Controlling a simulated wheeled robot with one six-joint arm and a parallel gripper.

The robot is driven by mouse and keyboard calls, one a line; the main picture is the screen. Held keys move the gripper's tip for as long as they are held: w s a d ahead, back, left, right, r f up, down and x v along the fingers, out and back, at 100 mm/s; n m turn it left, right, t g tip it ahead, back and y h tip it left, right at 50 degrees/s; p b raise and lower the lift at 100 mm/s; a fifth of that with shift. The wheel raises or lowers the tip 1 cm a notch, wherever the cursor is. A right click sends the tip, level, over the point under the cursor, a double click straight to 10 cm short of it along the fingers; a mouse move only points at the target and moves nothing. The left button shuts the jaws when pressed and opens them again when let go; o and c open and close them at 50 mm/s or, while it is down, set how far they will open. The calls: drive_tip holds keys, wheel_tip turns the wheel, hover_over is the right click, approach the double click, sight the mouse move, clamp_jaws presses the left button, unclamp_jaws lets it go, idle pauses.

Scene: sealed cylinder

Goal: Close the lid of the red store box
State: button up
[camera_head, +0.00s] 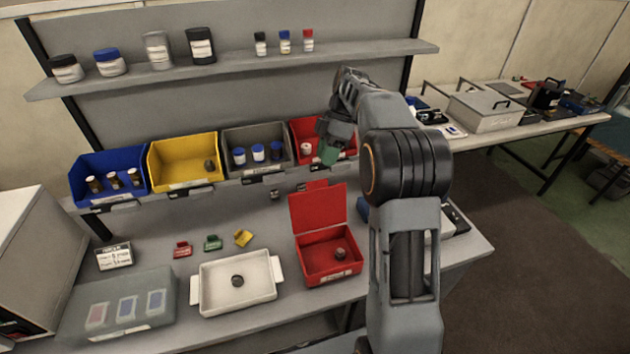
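The red store box (318,278) stands on the bench right of centre. Its lid (318,208) is open and stands roughly upright at the back edge. A small dark round piece (340,254) lies inside the box. My gripper (328,150) is above and behind the box, at the front of the red bin on the back row, and does not touch the lid. Its fingers are small and dark greenish, and I cannot tell whether they are open or shut. My arm passes to the right of the box.
A white tray (208,300) with a dark piece stands left of the box. Small red, green and yellow items lie behind it. Blue, yellow (180,172), grey and red bins line the back. A shelf (230,68) with jars is above.

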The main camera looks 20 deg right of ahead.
hover_over(319, 206)
drive_tip(key=w, duration=0.3)
drive_tip(key=f, duration=0.6)
drive_tip(key=shift+s+d+f, duration=0.2)
drive_tip(key=shift+s+f, duration=0.05)
clamp_jaws()
